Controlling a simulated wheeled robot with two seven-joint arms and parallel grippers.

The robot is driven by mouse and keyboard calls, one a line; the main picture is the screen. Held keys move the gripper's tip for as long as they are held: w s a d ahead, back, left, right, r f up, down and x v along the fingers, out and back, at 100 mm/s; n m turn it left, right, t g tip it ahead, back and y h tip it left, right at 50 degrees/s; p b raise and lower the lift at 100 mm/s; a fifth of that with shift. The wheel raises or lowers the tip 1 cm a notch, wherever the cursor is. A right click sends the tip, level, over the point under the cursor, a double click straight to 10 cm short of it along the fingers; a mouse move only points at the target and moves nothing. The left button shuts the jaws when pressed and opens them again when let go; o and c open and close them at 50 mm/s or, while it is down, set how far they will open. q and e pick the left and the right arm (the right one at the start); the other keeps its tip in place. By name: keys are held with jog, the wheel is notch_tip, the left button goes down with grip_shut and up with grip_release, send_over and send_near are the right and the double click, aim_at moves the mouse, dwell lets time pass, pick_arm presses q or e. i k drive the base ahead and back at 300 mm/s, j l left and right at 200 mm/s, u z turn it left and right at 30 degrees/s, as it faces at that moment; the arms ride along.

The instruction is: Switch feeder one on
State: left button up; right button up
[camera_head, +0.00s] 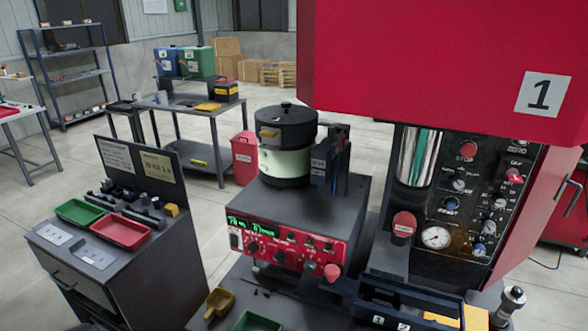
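A bowl feeder (286,165) with a black lid and pale band stands on a dark base box in the middle. The switch position is too small to tell. A red mushroom button (332,272) sits at the panel's lower right. A large red machine hood (430,60) to the right carries a sign "1" (542,94). Neither gripper is in view.
The machine's black panel (480,205) holds knobs, buttons and a gauge (436,237). A yellow scoop (218,303) and green tray (257,322) lie below the feeder. A dark cabinet (105,262) with green and red trays stands left. Floor shows between cabinet and feeder.

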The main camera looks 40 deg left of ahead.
aim_at(234, 239)
jog(key=u, duration=1.55)
